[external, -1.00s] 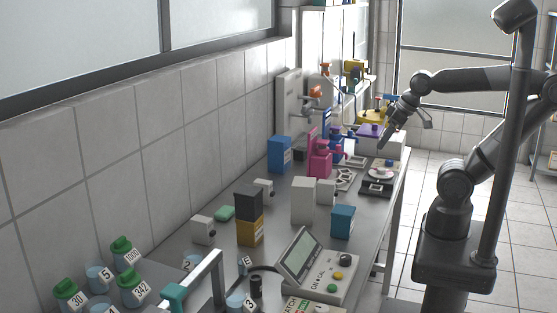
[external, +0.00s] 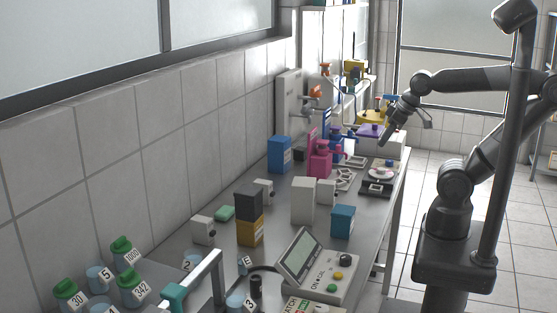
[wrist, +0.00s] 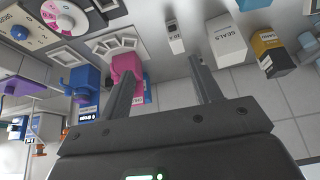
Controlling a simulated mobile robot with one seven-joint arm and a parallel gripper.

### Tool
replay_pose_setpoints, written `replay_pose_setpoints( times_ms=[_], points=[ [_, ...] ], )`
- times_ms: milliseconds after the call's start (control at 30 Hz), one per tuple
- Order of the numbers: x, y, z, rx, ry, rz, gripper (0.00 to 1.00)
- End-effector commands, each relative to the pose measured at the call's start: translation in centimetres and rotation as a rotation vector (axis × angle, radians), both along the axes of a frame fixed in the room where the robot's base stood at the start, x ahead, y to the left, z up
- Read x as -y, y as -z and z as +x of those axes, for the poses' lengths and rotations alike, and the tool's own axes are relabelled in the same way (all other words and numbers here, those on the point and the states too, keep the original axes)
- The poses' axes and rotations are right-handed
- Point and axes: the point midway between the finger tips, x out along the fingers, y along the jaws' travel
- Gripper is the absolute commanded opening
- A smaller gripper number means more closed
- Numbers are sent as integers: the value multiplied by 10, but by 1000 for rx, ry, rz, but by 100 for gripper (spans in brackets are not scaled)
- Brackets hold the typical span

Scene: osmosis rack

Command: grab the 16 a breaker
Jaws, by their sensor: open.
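My gripper (external: 388,138) hangs over the far right part of the bench in the external view. In the wrist view its two dark fingers (wrist: 166,62) stand wide apart with nothing between them. A small white block with a dark-marked label (wrist: 175,38) stands beyond the fingertips, near a white box marked SEALS (wrist: 226,42). It looks like a breaker, but its label is too small to read surely. Similar small white blocks with knobs stand on the bench in the external view, at the right (external: 327,191), middle (external: 264,190) and left (external: 202,231). I cannot tell which is the 16 A one.
A control panel (external: 318,266) and green-lidded jars (external: 121,246) stand nearer.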

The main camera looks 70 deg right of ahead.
Motion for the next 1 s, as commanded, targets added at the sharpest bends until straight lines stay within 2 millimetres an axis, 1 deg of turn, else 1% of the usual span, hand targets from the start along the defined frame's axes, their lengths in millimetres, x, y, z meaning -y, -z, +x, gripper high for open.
replay_pose_setpoints(
  times_ms=[67, 167, 267, 433, 567, 667, 700, 867, 1000],
  points=[
    [0, -1, 2, -3, 0, 1, 58],
    [-2, -6, 12, -17, -1, 3, 58],
    [-4, -13, 31, -45, -2, 7, 58],
    [-12, -25, 77, -105, -2, 15, 58],
    [-20, -29, 114, -149, -2, 18, 58],
    [-26, -28, 143, -185, 0, 21, 58],
    [-29, -27, 155, -199, -1, 22, 58],
    [-41, -16, 202, -254, 2, 24, 58],
    [-54, -1, 243, -302, 2, 22, 58]
  ],
)
